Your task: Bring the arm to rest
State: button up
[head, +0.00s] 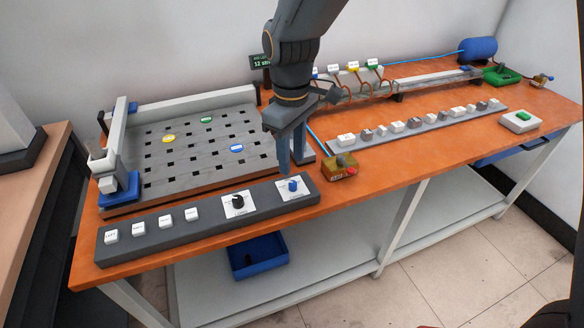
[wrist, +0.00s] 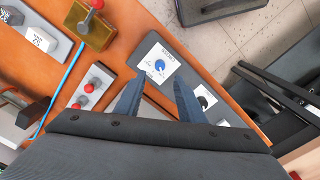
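My arm reaches down from the top of the head view over the front of the orange workbench (head: 440,130). My gripper (head: 291,166) points down just above and behind the blue knob (head: 292,186) at the right end of the dark control panel (head: 180,242). In the wrist view my gripper (wrist: 159,76) has its two fingers apart with nothing between them. The blue knob (wrist: 159,66) shows just beyond the fingertips on its white plate, apart from them as far as I can tell. A black knob (wrist: 203,101) is beside the right finger.
A brass box with a red button (head: 340,168) stands right of my gripper. A slotted grey plate (head: 190,150) with coloured discs lies left. A strip of switches (head: 415,122) runs along the right. A blue bin (head: 257,256) sits below. The air before the bench is free.

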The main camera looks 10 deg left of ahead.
jog(key=shift+r, duration=0.3)
jog(key=s+d+m, duration=0.3)
jog(key=d+m, duration=0.1)
jog(key=d, duration=0.5)
jog(key=s+d+f+m, duration=0.1)
jog(key=s+d+m, duration=0.2)
jog(key=d, duration=0.7)
jog(key=s+d+f+m, duration=0.1)
jog(key=s+d+m, duration=0.2)
jog(key=d+m, duration=0.3)
jog(key=d, duration=0.3)
jog(key=shift+d+t, duration=0.3)
jog(key=shift+d, duration=0.1)
jog(key=shift+f, duration=0.1)
